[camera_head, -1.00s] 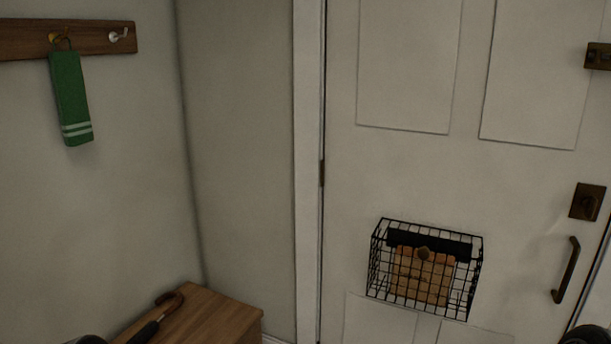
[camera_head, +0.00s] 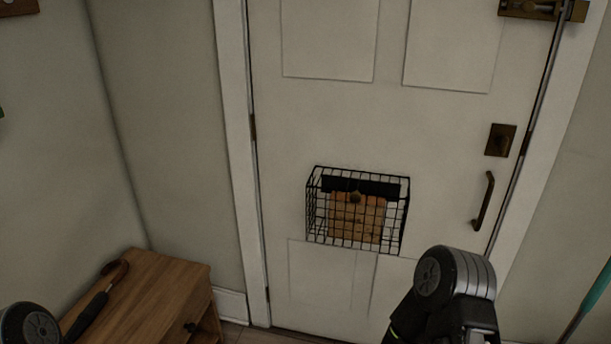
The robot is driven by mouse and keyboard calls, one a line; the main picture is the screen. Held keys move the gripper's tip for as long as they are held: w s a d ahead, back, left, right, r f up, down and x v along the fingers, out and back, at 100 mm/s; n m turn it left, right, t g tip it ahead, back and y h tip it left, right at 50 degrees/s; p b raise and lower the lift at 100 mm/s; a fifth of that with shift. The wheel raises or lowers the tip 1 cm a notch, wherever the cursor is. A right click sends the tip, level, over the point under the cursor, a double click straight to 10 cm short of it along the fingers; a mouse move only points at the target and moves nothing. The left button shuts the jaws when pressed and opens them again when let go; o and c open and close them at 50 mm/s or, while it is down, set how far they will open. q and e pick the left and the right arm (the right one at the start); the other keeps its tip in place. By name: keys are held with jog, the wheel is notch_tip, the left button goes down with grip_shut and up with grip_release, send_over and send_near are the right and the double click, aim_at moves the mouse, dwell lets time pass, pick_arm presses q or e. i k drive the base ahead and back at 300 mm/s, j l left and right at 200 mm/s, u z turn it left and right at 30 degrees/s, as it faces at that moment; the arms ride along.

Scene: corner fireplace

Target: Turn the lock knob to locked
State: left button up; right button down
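The lock knob (camera_head: 502,141) is a small dark piece on a square bronze plate on the right side of the white door (camera_head: 430,120), above the dark pull handle (camera_head: 484,201). Its exact turn is too small and dark to tell. Part of my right arm shows at the bottom right, below and left of the handle and apart from the lock. Part of my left arm shows at the bottom left corner, by the wooden cabinet. Neither gripper's fingers are in view.
A black wire basket (camera_head: 312,205) with a tan package (camera_head: 357,217) hangs on the door. A brass slide latch (camera_head: 540,9) is at the top right. A wooden cabinet (camera_head: 165,285) with an umbrella (camera_head: 92,312) stands at left. A teal pole (camera_head: 592,298) is at right.

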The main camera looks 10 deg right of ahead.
aim_at(502, 141)
jog(key=z, duration=1.5)
jog(key=i+l+u, duration=0.15)
jog(key=l, duration=0.35)
jog(key=i+l+u, duration=0.1)
jog(key=i+l, duration=0.2)
jog(key=l, duration=0.2)
jog(key=i+l+u, duration=0.15)
jog(key=l, duration=0.4)
jog(key=i+l+u, duration=0.1)
jog(key=l, duration=0.45)
jog(key=i+l+u, duration=0.15)
jog(key=l, duration=0.4)
jog(key=i+l+u, duration=0.1)
jog(key=l, duration=0.45)
jog(key=i+l+u, duration=0.15)
jog(key=l, duration=0.45)
